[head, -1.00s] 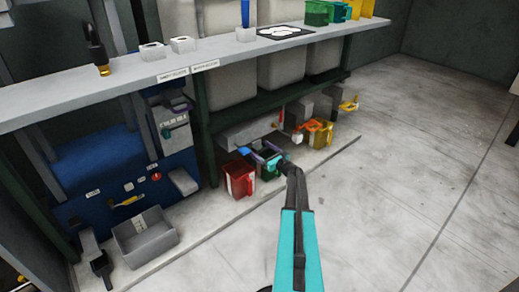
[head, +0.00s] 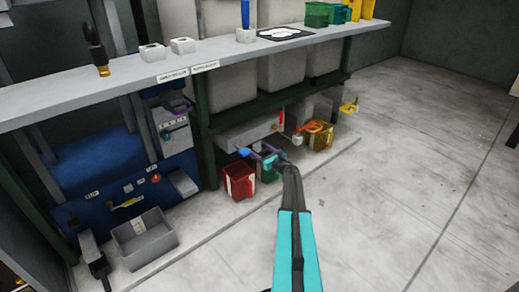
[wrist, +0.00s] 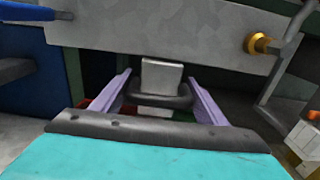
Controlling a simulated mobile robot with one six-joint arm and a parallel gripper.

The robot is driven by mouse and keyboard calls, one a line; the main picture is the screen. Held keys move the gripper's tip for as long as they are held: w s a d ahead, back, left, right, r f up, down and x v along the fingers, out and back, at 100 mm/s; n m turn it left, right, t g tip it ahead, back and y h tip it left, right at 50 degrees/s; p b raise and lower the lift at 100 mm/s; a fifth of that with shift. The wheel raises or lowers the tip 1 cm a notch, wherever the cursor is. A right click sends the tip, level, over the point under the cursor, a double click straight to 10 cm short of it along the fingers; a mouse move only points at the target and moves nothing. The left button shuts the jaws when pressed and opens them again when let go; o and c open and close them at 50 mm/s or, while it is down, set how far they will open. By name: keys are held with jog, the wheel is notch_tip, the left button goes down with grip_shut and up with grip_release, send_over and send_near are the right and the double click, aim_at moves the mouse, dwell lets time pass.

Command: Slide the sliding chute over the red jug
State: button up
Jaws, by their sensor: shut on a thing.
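The red jug (head: 239,180) stands on the low ledge under the bench, with a green jug (head: 267,174) to its right. A grey metal chute (head: 247,133) runs above and behind them; its broad face (wrist: 165,35) fills the top of the wrist view. My gripper (head: 274,160) is low in front of the chute, right of the red jug. In the wrist view its lavender fingers flank a dark bar (wrist: 158,103) in front of a pale block (wrist: 161,74). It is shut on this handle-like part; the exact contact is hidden. Only a red sliver shows behind the left finger.
A yellow jug (head: 321,138) stands farther right on the ledge. A grey bin (head: 144,238) is at the left. A blue lever (wrist: 30,12) and a brass fitting (wrist: 260,43) flank the chute closely. The floor in front is clear.

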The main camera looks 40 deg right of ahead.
jog(key=a, duration=1.1)
jog(key=shift+w+a, duration=0.3)
jog(key=shift+w, duration=0.1)
jog(key=shift+a+f, duration=0.1)
jog(key=o, duration=1.5)
jog(key=shift+s, duration=0.1)
jog(key=s+p, duration=0.3)
jog(key=s, duration=1)
jog(key=shift+s+a+p, duration=0.3)
jog(key=shift+a+p, duration=0.1)
